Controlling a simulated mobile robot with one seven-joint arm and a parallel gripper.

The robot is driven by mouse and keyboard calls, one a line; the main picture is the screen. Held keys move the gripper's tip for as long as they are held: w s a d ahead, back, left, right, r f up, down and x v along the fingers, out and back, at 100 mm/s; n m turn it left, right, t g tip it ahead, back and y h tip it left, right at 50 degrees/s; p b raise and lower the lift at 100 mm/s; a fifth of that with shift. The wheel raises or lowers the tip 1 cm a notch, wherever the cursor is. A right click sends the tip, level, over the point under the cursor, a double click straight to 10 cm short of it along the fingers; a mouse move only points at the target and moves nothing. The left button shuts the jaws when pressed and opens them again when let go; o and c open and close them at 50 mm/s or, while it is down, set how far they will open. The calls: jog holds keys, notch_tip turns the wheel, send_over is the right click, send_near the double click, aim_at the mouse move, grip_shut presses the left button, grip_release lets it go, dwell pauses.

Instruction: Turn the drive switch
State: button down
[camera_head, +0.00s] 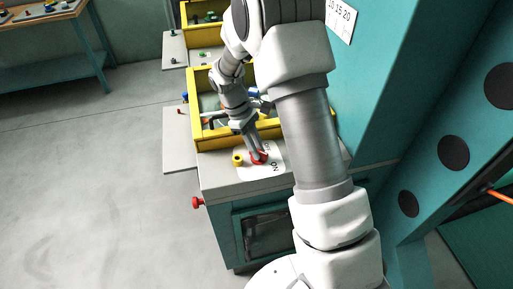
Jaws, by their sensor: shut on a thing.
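The drive switch (260,160) is a small red knob on a white label plate (270,172) marked "ON", with another word partly hidden. It sits on the grey top of a teal cabinet. My gripper (257,154) points down at the switch from above, its fingers closed on the red knob. The fingers and arm hide part of the knob, so its exact angle is hard to tell.
A yellow knob (237,160) stands just left of the switch. A yellow-framed bin (198,132) lies behind it. A red knob (197,203) juts from the cabinet's left side. A teal wall (378,90) rises on the right. The grey floor at left is clear.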

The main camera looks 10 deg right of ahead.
dwell(0.6)
jog(key=c, duration=0.8)
grip_release()
jog(key=v, duration=1.7)
jog(key=shift+d+r+b, duration=0.15)
jog(key=shift+r+b, duration=0.1)
jog(key=shift+b, duration=0.05)
jog(key=shift+w, duration=0.1)
